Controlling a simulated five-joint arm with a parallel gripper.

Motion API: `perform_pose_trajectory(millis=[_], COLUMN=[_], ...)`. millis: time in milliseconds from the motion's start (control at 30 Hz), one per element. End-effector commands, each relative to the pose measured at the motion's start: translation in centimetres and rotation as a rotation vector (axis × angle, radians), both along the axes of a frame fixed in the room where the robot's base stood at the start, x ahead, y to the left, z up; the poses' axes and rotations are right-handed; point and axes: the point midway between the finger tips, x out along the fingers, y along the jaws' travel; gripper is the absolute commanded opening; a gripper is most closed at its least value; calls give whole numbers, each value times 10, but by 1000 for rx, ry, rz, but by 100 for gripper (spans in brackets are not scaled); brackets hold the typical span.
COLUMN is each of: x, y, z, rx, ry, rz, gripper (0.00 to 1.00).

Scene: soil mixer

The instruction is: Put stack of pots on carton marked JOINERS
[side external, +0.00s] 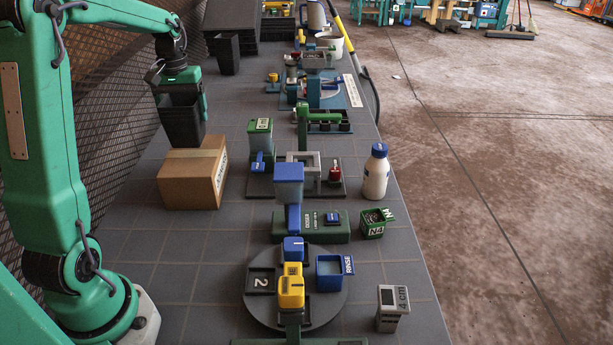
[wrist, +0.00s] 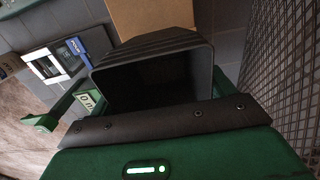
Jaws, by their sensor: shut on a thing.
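My gripper (side external: 178,88) is shut on a stack of dark pots (side external: 183,122), held upright or nearly so. In the wrist view the stack (wrist: 150,80) shows its open top and several nested rims. The brown carton (side external: 188,184) stands on the bench under and in front of the stack in the side view. The stack's bottom lies near the carton's back top edge; I cannot tell whether they touch. The carton's right face has dark lettering, too slanted to read. The carton also shows in the wrist view (wrist: 150,15), beyond the pots.
Another dark pot (side external: 228,54) stands at the back. A white bottle (side external: 376,175) and a round turntable (side external: 257,312) are further right and front. A mesh wall (side external: 105,110) runs along the left.

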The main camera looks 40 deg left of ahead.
Motion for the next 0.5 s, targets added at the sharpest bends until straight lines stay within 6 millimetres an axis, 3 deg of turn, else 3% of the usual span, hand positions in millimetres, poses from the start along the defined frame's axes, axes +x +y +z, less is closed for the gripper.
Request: perform_pose_trajectory(millis=[300, 500], x=[0, 0], y=[0, 0], z=[-33, -36], rx=[-1, -1], ry=[1, 1], rz=[0, 0], gripper=[57, 57])
